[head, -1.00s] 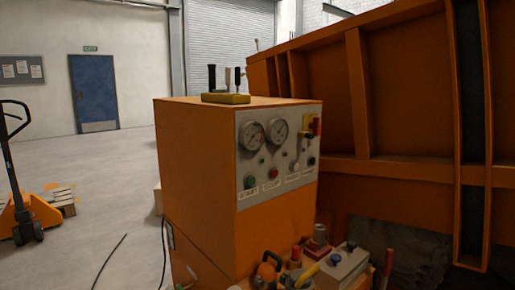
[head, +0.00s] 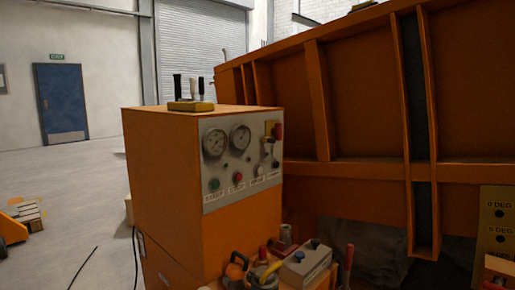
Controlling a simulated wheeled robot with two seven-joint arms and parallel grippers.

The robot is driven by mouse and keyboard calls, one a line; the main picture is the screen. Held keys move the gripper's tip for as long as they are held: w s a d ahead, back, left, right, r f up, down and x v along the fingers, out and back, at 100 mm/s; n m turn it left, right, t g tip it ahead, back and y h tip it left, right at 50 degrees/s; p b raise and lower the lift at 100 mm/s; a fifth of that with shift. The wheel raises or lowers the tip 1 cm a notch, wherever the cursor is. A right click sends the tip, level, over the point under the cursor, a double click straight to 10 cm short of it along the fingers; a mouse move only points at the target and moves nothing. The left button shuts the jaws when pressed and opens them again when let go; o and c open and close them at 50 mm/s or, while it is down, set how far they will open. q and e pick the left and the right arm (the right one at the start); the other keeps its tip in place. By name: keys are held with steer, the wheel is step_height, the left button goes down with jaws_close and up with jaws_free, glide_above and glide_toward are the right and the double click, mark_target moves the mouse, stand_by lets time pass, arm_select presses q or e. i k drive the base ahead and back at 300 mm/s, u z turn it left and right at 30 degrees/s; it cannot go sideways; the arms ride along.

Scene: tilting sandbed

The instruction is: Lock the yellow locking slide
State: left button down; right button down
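No part that I can clearly tell as the yellow locking slide shows in the head view. A yellow plate (head: 496,222) with dark holes and "DEG" lettering stands at the right edge, in front of the lower part of the orange tilting bed (head: 370,178). A small yellow piece with a red part (head: 272,131) sits at the upper right of the control panel (head: 224,186). Neither of my grippers is in view.
An orange control cabinet (head: 162,180) stands left of the bed, with levers on a yellow base (head: 190,106) on top. Tools and a grey box (head: 305,264) crowd the bottom middle. A pallet jack (head: 13,228) is at far left. The floor (head: 65,185) between is mostly clear.

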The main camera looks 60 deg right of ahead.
mark_target(266, 139)
steer(key=z, duration=0.2)
steer(key=i, duration=1)
steer(key=z, duration=0.75)
